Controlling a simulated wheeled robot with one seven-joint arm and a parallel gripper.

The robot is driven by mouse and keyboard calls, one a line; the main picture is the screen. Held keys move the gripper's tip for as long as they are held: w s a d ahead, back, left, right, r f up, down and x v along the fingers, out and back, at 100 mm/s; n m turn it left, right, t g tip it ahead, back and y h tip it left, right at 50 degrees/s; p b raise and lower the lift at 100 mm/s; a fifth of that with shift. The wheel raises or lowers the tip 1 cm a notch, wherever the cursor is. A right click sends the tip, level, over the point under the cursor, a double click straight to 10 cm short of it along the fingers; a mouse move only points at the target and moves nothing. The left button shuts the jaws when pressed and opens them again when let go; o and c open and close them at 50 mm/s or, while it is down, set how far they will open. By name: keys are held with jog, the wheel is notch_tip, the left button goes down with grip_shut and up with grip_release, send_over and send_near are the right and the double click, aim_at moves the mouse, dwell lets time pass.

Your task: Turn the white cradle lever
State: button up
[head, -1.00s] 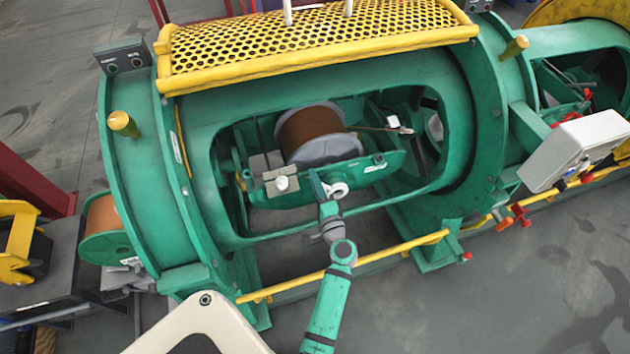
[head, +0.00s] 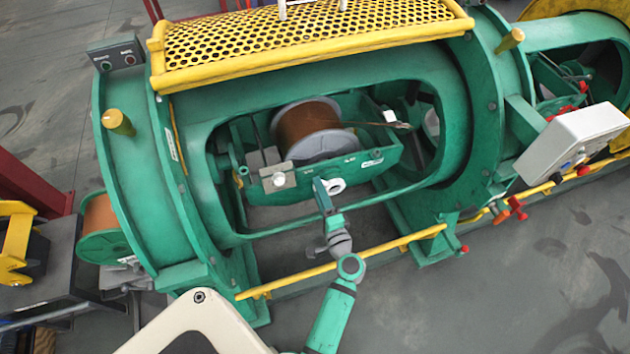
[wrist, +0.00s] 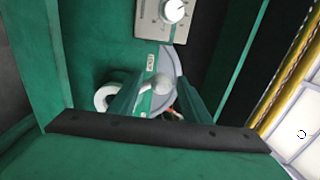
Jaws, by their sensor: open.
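The white cradle lever (head: 334,186) is at the front of the green cradle (head: 368,168), low in the drum's opening. In the wrist view, the pale lever (wrist: 149,88) shows with its rounded end between my fingers, and a white ring (wrist: 105,97) lies just left of them. My gripper (head: 324,193) is open at the lever; in the wrist view its two green fingers (wrist: 160,88) stand either side of the lever end. I cannot tell whether either finger touches it. The fingers hide part of the lever.
A plate with a white knob (head: 279,180) sits on the cradle to the left. A copper-coloured spool (head: 308,122) lies behind it. The green drum frame surrounds the opening. A yellow rail (head: 400,243) runs below, close to my arm. A white control box (head: 573,143) stands right.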

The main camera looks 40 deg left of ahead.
jog(key=shift+v, duration=2.65)
jog(key=shift+w, duration=0.1)
